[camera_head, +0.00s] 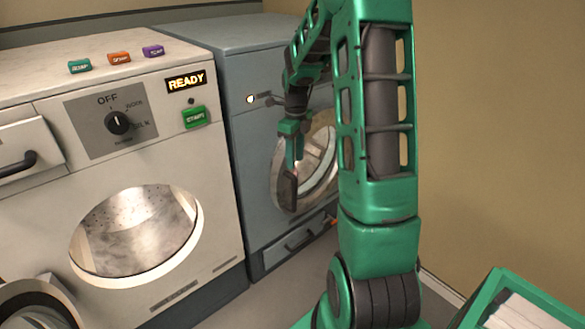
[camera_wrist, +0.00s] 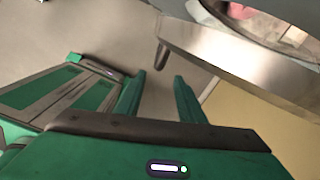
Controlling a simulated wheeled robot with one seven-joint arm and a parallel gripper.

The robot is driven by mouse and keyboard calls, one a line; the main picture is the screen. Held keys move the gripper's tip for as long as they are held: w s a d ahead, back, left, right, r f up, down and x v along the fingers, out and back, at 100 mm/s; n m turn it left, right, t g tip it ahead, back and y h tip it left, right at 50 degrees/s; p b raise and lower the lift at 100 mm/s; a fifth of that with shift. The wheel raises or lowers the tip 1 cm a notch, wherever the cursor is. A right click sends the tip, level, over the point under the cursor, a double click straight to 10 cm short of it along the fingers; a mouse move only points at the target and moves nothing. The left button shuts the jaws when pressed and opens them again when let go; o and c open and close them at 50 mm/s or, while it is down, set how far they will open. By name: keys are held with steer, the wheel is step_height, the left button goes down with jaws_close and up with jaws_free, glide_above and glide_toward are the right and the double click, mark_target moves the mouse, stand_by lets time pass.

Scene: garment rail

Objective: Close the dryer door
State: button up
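The grey-blue machine (camera_head: 255,150), which I take to be the dryer, stands behind and right of the white one. Its round door front is partly hidden by my arm. In the wrist view its door (camera_wrist: 235,62) is a thick metallic curved panel with a dark handle (camera_wrist: 162,55) projecting from it. How far the door stands open is hard to tell. My gripper (camera_head: 297,158) is in front of the dryer. In the wrist view my gripper (camera_wrist: 160,76) has its two green fingers apart and empty, close to the handle; contact is unclear.
A white machine (camera_head: 140,150) with a dial and a READY display has an open round port. Its door (camera_head: 40,305) seems swung out at bottom left. A green-rimmed container (camera_head: 540,295) sits at bottom right. Three coloured tags lie on the white machine. A tan wall (camera_head: 500,130) is at right.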

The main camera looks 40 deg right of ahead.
steer(key=shift+r, duration=0.45)
steer(key=shift+c, duration=0.6)
steer(key=shift+s+d+f, duration=0.1)
steer(key=shift+s, duration=0.05)
steer(key=c, duration=0.6)
steer(key=shift+t+y, duration=0.3)
steer(key=shift+t, duration=0.3)
steer(key=s+d+f, duration=0.1)
steer(key=s, duration=0.2)
steer(key=s+d+f, duration=0.1)
steer(key=shift+s+d+f, duration=0.35)
steer(key=shift+s, duration=0.05)
jaws_close()
steer(key=s+f+t, duration=0.2)
steer(key=s, duration=0.3)
steer(key=w+a+f+t, duration=0.1)
steer(key=w+a+f, duration=0.1)
steer(key=w+f, duration=0.4)
steer(key=shift+w+f+y, duration=0.35)
steer(key=shift+f+y, duration=0.05)
steer(key=shift+f, duration=1.2)
